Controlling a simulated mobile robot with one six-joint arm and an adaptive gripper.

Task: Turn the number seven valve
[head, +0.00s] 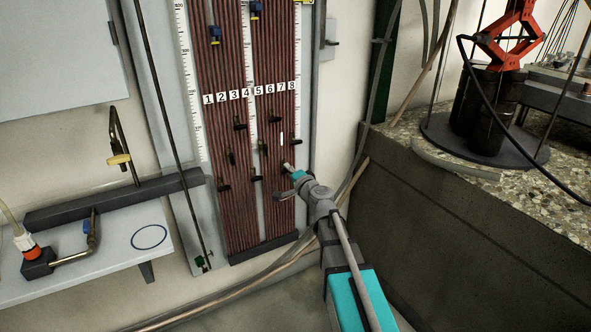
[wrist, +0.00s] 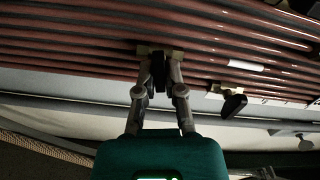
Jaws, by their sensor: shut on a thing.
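Small black valves sit on the tubes below the labels. My gripper (head: 285,184) is at the lower right of the tube bank. In the wrist view my gripper (wrist: 158,88) is shut, its two fingers on either side of a black valve handle (wrist: 158,72) with a brass body (wrist: 176,55). Another black-handled valve (wrist: 233,104) is free to its right. The fingers partly hide the held handle; its number cannot be read there.
A stone-topped concrete tank wall (head: 460,220) stands close on the right of my arm. Thin pipes run along the wall and floor beside the panel. A white shelf (head: 110,245) with brass fittings is at the left. A red jack (head: 508,35) stands on the tank.

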